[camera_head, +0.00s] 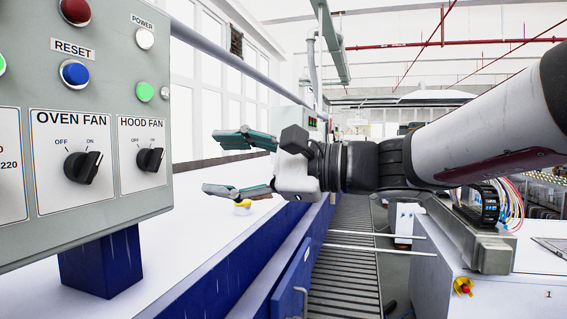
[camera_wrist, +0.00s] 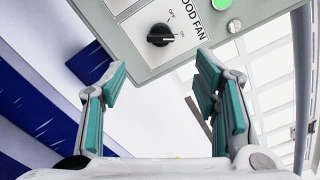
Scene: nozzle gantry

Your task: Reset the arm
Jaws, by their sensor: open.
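My arm (camera_head: 480,130) reaches in from the right, stretched out level toward a grey control panel. My gripper (camera_head: 222,165) is open, with its teal fingers pointing left at the panel and nothing between them. It is apart from the panel, to the right of the hood fan knob (camera_head: 150,160). In the wrist view my gripper (camera_wrist: 160,90) shows both fingers spread, with the hood fan knob (camera_wrist: 160,35) beyond them. The knob's exact setting is hard to read.
The grey control panel (camera_head: 105,205) fills the left, with an oven fan knob (camera_head: 83,167), a blue reset button (camera_head: 75,73) and a lit green button (camera_head: 145,92). A yellow knob (camera_head: 243,204) sits below my gripper. A roller conveyor (camera_head: 345,270) runs below my arm.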

